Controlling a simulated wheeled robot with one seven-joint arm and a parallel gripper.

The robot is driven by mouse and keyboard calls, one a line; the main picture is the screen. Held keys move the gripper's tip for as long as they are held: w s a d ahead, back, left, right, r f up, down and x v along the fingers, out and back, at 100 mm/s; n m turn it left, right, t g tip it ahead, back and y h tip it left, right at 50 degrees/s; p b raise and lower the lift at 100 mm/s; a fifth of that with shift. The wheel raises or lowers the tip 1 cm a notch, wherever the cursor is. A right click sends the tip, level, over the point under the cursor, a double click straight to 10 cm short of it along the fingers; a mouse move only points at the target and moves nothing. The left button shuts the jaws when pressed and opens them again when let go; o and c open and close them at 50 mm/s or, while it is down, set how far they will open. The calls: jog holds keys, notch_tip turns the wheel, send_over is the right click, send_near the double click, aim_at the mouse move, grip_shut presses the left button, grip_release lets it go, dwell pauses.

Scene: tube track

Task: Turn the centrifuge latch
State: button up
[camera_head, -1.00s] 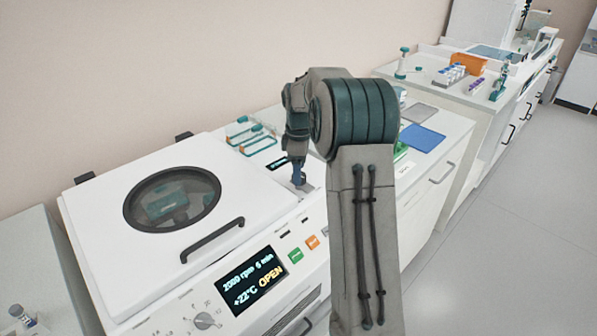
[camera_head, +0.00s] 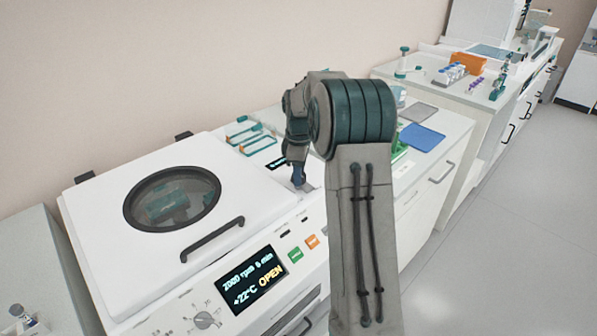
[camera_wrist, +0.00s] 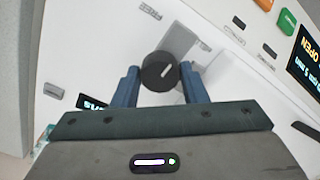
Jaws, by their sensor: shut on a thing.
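The centrifuge (camera_head: 245,175) stands at the left in the head view, its white lid down and its display reading OPEN. The latch is a round dark knob (camera_wrist: 160,71) with a white line mark, on the machine's top surface in the wrist view. My gripper (camera_wrist: 158,76) is shut on the knob, with one blue finger on each side of it. In the head view my gripper (camera_head: 298,181) points down at the right of the lid, and the knob is hidden there. The white mark slants toward the upper right in the wrist view.
The lid's black handle (camera_head: 212,240) is at its front edge. Green and orange buttons (camera_head: 304,247) lie on the front panel. Teal-handled racks (camera_head: 252,137) stand behind the gripper. A blue mat (camera_head: 422,138) lies on the counter to the right.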

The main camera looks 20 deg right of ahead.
jog(key=m, duration=0.8)
jog(key=shift+m, duration=0.4)
jog(key=m, duration=0.4)
jog(key=shift+r+m+p, duration=0.1)
jog(key=shift+m+p, duration=0.2)
jog(key=shift+p, duration=0.05)
jog(key=m, duration=0.4)
jog(key=o, duration=1)
notch_tip(320, 180, up, 14)
jog(key=shift+f, duration=0.1)
